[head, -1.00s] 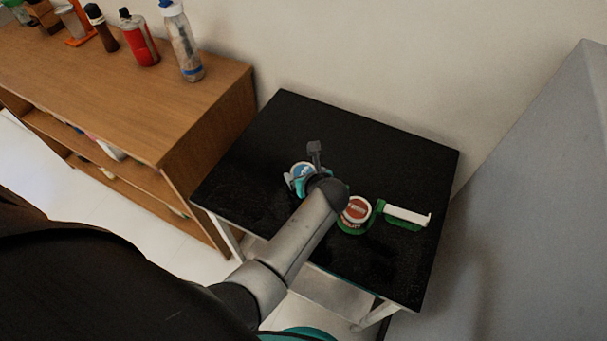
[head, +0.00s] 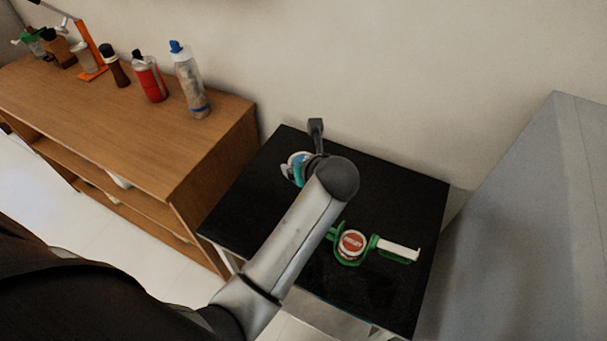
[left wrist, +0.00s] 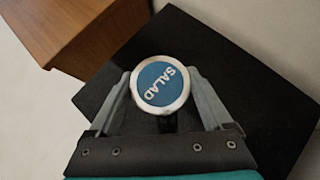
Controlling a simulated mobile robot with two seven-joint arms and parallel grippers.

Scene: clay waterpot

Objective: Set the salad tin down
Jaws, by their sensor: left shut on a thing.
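The salad tin (left wrist: 160,85) has a blue lid marked SALAD and a pale metal rim in the left wrist view. My left gripper (left wrist: 158,88) is shut on it, one finger on each side. In the head view the tin (head: 299,158) shows at the far left part of the black tabletop (head: 400,190), partly hidden by my left gripper (head: 297,170) and arm. I cannot tell whether the tin touches the tabletop. My right gripper is not in view.
A red-topped tin (head: 351,243) sits in a green holder (head: 345,261) with a white-handled part (head: 397,250) on the tabletop's near right. A wooden shelf (head: 130,130) with several bottles stands left. A grey surface (head: 530,220) rises at right. The tabletop's right back is clear.

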